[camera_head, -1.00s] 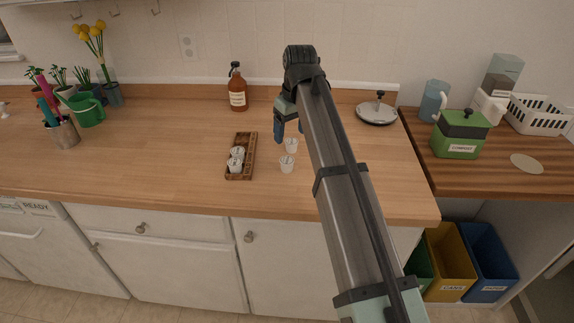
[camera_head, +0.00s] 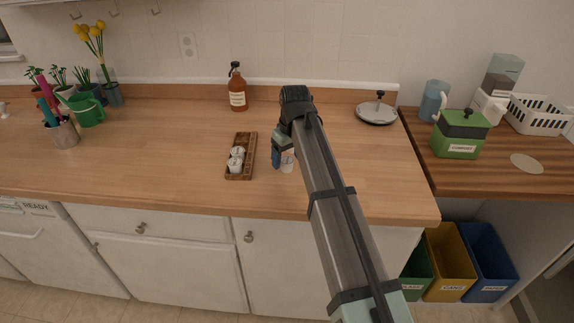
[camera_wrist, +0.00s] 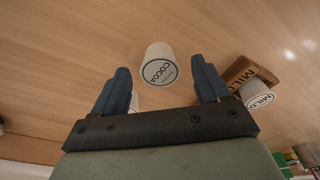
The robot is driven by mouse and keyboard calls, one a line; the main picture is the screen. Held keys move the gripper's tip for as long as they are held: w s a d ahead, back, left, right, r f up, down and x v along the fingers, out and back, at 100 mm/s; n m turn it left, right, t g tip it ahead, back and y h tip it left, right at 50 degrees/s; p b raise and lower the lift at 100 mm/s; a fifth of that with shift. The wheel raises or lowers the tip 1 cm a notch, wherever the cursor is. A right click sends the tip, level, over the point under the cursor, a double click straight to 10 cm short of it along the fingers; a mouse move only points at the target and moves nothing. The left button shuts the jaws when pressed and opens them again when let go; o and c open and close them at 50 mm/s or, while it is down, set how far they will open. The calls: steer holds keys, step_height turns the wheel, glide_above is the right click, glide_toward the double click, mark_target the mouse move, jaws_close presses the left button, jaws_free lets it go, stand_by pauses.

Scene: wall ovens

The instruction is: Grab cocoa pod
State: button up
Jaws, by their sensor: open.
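The cocoa pod (camera_wrist: 160,66) is a white cup with a round lid reading COCOA. In the wrist view it shows between the fingertips of my gripper (camera_wrist: 160,72), with a gap on both sides. My gripper is open and empty. In the head view my gripper (camera_head: 284,157) is low over the counter, right of the wooden tray. A white pod (camera_head: 288,166) shows partly beside its fingers; its label is unreadable there. Another white pod (camera_wrist: 134,100) is mostly hidden behind the left finger in the wrist view.
A brown bottle (camera_head: 237,92) stands behind the tray. A pan lid (camera_head: 377,112) lies at the back right. The counter's left middle is clear.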

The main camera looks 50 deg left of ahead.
steer(key=shift+f, duration=0.25)
steer(key=c, duration=1.1)
